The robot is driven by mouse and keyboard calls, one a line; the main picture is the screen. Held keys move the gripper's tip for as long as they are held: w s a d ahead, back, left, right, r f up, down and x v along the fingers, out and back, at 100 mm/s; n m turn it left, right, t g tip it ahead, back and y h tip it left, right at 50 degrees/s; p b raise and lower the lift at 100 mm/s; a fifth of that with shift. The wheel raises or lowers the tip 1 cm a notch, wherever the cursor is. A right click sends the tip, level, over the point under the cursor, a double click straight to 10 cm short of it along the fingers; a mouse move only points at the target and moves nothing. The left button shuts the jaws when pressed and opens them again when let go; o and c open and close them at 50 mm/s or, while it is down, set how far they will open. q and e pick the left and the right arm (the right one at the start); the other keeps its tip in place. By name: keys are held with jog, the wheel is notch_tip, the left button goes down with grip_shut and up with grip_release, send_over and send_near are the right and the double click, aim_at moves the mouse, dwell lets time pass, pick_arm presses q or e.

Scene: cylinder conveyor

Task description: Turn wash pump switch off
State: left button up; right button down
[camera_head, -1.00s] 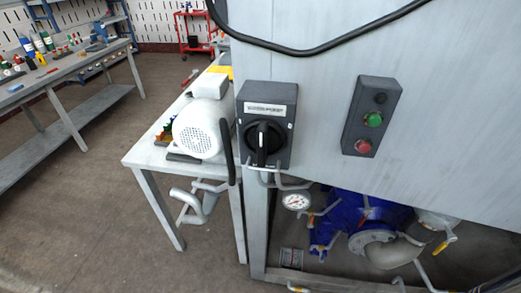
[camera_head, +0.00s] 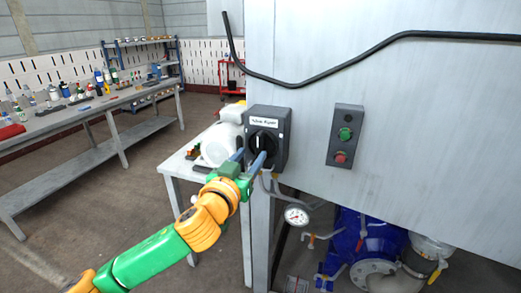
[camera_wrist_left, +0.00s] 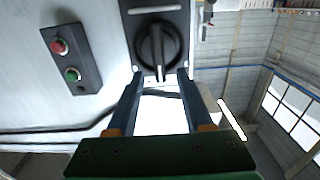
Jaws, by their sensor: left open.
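The pump switch is a dark grey box (camera_head: 281,125) on the left end of the grey cabinet face, with a white label on top and a black rotary knob (camera_head: 263,139). The knob's handle looks about upright. In the left wrist view the knob (camera_wrist_left: 157,42) lies just beyond the fingertips. My left gripper (camera_head: 249,158) is open and empty, its two blue-grey fingers pointing at the knob. In the wrist view the fingertips (camera_wrist_left: 159,74) are spread either side of the handle's near end; I cannot tell if they touch it. My right gripper is not in view.
A button box with a green button (camera_head: 345,133) and a red button (camera_head: 340,158) is right of the switch. A black cable (camera_head: 330,72) runs above. A small table with a white motor (camera_head: 220,146) stands behind the gripper. A gauge (camera_head: 296,215) and blue pump (camera_head: 365,240) are below.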

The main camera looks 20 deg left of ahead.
aim_at(258, 147)
pick_arm(q)
jog(key=w+p, duration=0.1)
jog(key=w, duration=0.5)
jog(key=shift+w+d, duration=0.15)
jog(key=shift+w, duration=0.15)
grip_shut()
